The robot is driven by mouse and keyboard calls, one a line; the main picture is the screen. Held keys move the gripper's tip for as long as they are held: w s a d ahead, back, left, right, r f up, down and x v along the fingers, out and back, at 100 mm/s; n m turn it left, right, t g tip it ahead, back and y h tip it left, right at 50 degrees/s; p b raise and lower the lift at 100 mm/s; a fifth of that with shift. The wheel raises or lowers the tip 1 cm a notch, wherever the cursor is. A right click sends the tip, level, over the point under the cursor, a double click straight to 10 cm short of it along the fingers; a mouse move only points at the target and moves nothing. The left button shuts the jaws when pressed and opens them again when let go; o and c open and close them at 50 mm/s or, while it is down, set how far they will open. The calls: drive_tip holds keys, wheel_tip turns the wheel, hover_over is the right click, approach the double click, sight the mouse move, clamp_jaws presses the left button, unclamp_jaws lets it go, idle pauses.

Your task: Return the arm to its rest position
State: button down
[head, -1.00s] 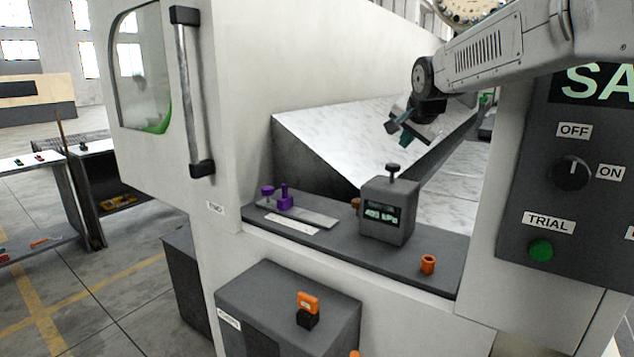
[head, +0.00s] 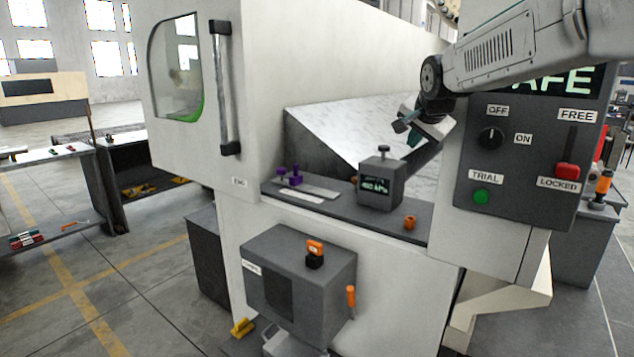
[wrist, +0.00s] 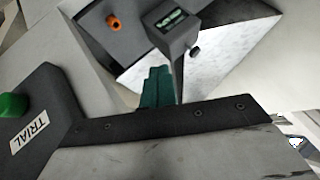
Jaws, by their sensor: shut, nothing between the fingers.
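My gripper (head: 406,132) hangs in the air at the end of my arm, in front of the white marbled slope of the machine. Its dark green fingers are together with nothing between them. In the wrist view the gripper (wrist: 155,88) shows as teal fingers over the machine, with the grey gauge box (wrist: 176,22) beyond them. In the head view the gauge box (head: 381,187) stands on the dark ledge, below and to the left of my gripper, apart from it. The arm's upper links cover part of the lit display on the control panel.
The control panel (head: 470,178) with OFF/ON knob, green TRIAL button (head: 481,196) and red lever (head: 566,170) is close to the arm on the right. An orange ring (head: 410,222) and purple knobs (head: 289,177) are on the ledge. Open floor (head: 150,290) lies at left.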

drive_tip(key=s+d+f+n+g, duration=0.1)
drive_tip(key=s+f+n+g, duration=0.1)
drive_tip(key=s+f, duration=0.3)
drive_tip(key=s+f+n+g, duration=0.2)
drive_tip(key=s+f+n, duration=0.1)
drive_tip(key=s, duration=0.5)
drive_tip(key=s+d+f+n+g, duration=0.1)
drive_tip(key=s+f+n+g, duration=0.1)
drive_tip(key=s, duration=1.5)
drive_tip(key=s+d+f+n+g, duration=0.1)
drive_tip(key=s+f, duration=0.4)
drive_tip(key=s, duration=1.3)
drive_tip(key=shift+s+n+g, duration=0.15)
drive_tip(key=shift+n+g, duration=0.25)
drive_tip(key=shift+n, duration=0.1)
drive_tip(key=shift+d, duration=0.1)
